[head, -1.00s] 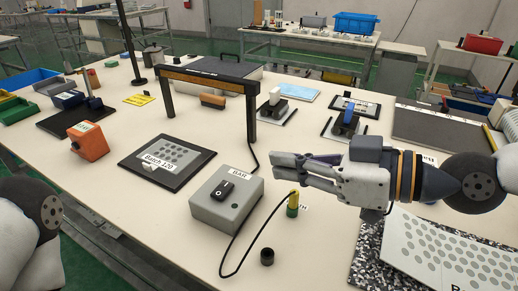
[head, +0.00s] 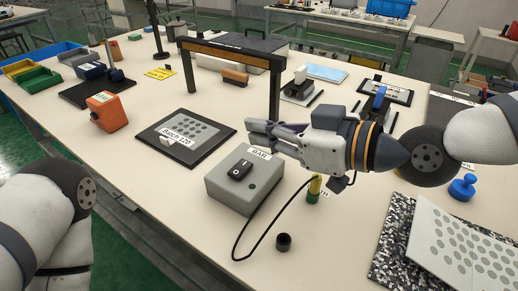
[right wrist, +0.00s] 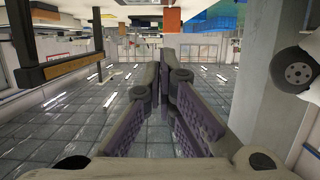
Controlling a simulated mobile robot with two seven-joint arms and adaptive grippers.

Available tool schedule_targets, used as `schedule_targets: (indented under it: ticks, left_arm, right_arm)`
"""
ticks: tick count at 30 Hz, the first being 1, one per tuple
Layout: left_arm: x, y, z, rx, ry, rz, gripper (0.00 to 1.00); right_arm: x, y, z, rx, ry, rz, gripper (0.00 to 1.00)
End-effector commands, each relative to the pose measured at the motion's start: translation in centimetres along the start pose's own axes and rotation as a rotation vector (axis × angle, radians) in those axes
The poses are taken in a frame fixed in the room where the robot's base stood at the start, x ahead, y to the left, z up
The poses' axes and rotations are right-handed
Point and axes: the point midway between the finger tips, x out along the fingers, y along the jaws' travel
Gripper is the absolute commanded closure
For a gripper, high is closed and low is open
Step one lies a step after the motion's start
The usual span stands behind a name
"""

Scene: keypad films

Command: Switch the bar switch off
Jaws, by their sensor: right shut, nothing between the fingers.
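The bar switch is a black rocker (head: 240,170) with a white mark, on top of a grey box (head: 232,196) labelled BAR, in the middle of the head view. I cannot tell its on or off position for sure. A small dark round spot is on the box front. My right gripper (head: 248,131) is shut and empty. Its fingertips point left, above and behind the box in the picture, apart from the rocker. In the right wrist view its fingers (right wrist: 166,72) show up close; the switch does not show there. My left arm shows at the left, its gripper out of view.
A black frame with an orange-edged beam (head: 228,54) stands behind the box. The Batch 120 plate (head: 157,150) lies left of it. A green-and-yellow post (head: 314,189) and black cable (head: 240,236) are at its right. A speckled board (head: 385,250) lies front right.

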Motion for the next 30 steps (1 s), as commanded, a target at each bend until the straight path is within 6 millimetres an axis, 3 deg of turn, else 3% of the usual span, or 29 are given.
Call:
schedule_targets:
  ticks: [1, 9, 20, 25, 30]
  left_arm:
    - [0.3, 0.0, 0.1, 0.000, -0.007, 0.000, 0.72]
    - [1.1, 0.0, 0.4, 0.001, -0.025, -0.001, 0.72]
    - [1.1, 0.0, 0.4, 0.001, -0.025, -0.001, 0.72]
    - [2.5, -0.1, 1.0, 0.002, -0.057, -0.003, 0.72]
    - [2.1, -0.1, 0.8, 0.002, -0.049, -0.003, 0.72]
  right_arm:
    - [1.1, -0.1, 0.3, 0.001, -0.003, -0.004, 1.00]
    - [1.8, 0.0, 3.6, 0.003, 0.000, 0.000, 1.00]
    - [1.8, 0.0, 3.8, -0.001, 0.002, 0.000, 1.00]
    - [2.2, 0.5, 5.5, 0.124, -0.002, -0.028, 1.00]
    - [2.1, 0.3, 5.0, 0.116, -0.001, -0.030, 1.00]
